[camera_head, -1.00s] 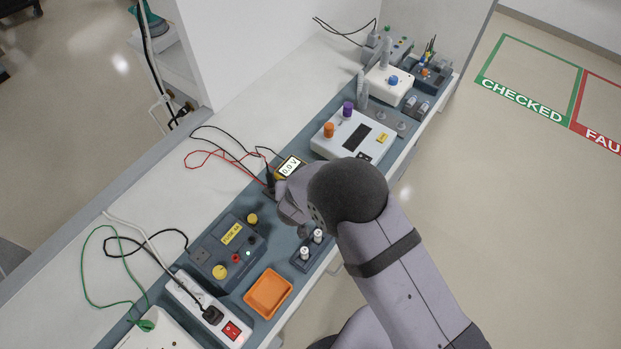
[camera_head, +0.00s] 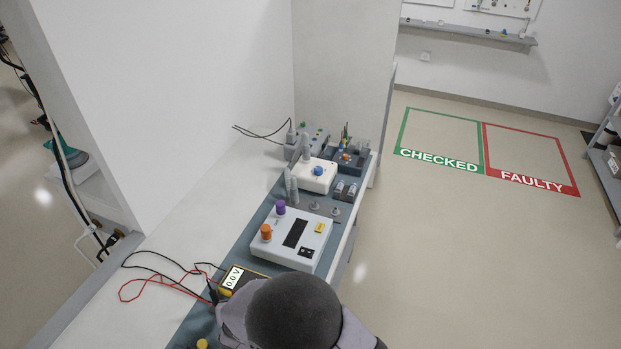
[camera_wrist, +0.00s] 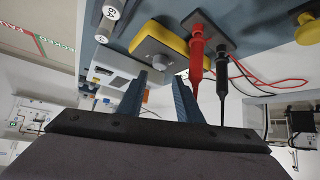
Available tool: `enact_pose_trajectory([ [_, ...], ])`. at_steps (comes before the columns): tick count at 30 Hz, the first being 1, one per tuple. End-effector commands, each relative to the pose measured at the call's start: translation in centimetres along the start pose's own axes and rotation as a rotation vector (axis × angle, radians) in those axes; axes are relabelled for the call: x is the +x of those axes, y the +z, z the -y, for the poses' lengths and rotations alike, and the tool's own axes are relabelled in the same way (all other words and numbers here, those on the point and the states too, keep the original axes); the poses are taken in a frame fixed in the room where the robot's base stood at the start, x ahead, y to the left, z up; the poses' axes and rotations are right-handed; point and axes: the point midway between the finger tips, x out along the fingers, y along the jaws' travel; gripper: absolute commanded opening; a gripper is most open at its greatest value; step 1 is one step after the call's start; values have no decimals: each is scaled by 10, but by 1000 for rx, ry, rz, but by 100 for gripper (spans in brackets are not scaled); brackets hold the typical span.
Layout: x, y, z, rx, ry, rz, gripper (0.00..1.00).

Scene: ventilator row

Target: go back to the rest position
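My gripper (camera_wrist: 160,82) shows in the wrist view with its two fingers apart and nothing held between them. In the head view my arm's dark rounded joint is at the bottom centre and the fingers are hidden. A yellow meter (camera_head: 238,281) reading 0.0 V lies on the bench just beyond that joint. In the wrist view the yellow meter (camera_wrist: 158,48) is beyond the fingertips, with a red probe (camera_wrist: 196,62) and a black probe (camera_wrist: 222,70) standing beside it, close to the right finger.
A white unit (camera_head: 291,240) with orange and purple knobs stands on the blue-grey mat. Farther back are a smaller white box (camera_head: 313,177) and dark devices. Red and black leads loop at the bench's left. Open floor with CHECKED and FAULTY zones (camera_head: 530,181) lies right.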

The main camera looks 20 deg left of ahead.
Motion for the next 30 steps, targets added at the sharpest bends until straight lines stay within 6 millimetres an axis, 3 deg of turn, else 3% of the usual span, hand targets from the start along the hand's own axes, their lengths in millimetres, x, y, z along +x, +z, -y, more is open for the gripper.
enact_pose_trajectory([
  [5, 0, -14, -17, 35, -17, 23, 32],
  [8, -2, -29, -40, 76, -42, 57, 32],
  [12, -16, -49, -96, 149, -83, 137, 32],
  [16, -44, -51, -161, 216, -101, 234, 32],
  [20, -83, -33, -227, 277, -85, 347, 32],
  [24, -137, 5, -291, 345, -31, 481, 32],
  [30, -210, 66, -348, 432, 71, 654, 32],
])
